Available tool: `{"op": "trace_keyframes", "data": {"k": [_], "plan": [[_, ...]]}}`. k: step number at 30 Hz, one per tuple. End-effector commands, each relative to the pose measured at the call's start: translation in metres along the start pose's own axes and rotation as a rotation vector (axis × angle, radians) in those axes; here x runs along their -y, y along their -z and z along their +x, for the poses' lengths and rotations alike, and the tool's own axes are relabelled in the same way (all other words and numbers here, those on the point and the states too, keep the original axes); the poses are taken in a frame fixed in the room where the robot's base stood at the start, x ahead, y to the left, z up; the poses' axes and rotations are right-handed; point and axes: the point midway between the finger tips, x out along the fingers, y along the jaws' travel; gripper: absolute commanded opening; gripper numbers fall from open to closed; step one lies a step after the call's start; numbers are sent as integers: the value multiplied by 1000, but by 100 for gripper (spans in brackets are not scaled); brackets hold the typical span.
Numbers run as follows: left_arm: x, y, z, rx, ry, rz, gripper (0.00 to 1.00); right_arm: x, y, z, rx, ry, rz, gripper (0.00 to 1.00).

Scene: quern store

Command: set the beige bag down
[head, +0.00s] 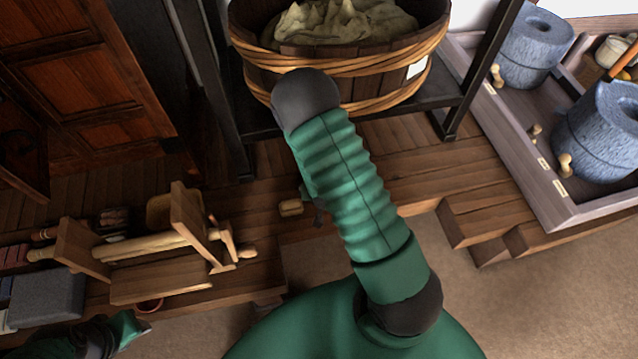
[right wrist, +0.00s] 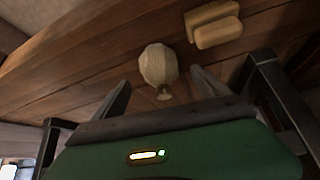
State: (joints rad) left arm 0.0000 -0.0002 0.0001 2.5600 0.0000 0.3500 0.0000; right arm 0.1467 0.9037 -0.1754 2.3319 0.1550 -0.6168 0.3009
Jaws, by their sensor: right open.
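The beige bag (right wrist: 158,66) shows in the right wrist view, round and pale, with its tied neck toward my gripper. It appears to rest on the wooden boards. My right gripper (right wrist: 160,84) is open, with one finger on each side of the bag's neck end. Gaps show between the bag and both fingers. In the head view my right arm hides the bag and most of that gripper.
Two tan blocks (right wrist: 215,25) lie near the bag. A wooden tub (head: 345,65) with cloth stands on a dark rack. Blue-grey querns (head: 535,48) sit in a tray at right. A wooden roller frame (head: 150,245) stands at left.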

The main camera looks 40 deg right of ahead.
Motion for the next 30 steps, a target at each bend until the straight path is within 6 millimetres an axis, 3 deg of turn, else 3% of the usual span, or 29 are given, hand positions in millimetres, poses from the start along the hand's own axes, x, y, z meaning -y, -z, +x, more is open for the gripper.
{"op": "trace_keyframes", "data": {"k": [1, 3, 8, 11, 16, 18, 21, 24, 30], "plan": [[0, 2, -9, 0, 0, 0, 36, 1, 3, -16, 0, 1, -1, 86], [0, 3, -12, 0, 0, 0, 36, 0, 2, -28, -1, 1, 1, 86], [0, 4, -15, 0, 0, 0, 36, 4, 2, -44, 4, 7, -4, 86], [0, 3, -15, 0, 0, 0, 36, 28, 5, -66, 48, 53, -51, 86], [0, 3, -14, 0, 0, 0, 36, 84, -2, -157, 199, 190, -296, 86], [0, 3, -14, 0, 0, 0, 36, 93, -11, -195, 251, 227, -417, 86], [0, 3, -14, 0, 0, 0, 36, 93, -22, -234, 299, 249, -551, 86], [0, 3, -14, 0, 0, 0, 36, 90, -28, -252, 324, 253, -617, 86], [0, 3, -14, 0, 0, 0, 36, 88, -30, -253, 332, 251, -626, 86]]}}
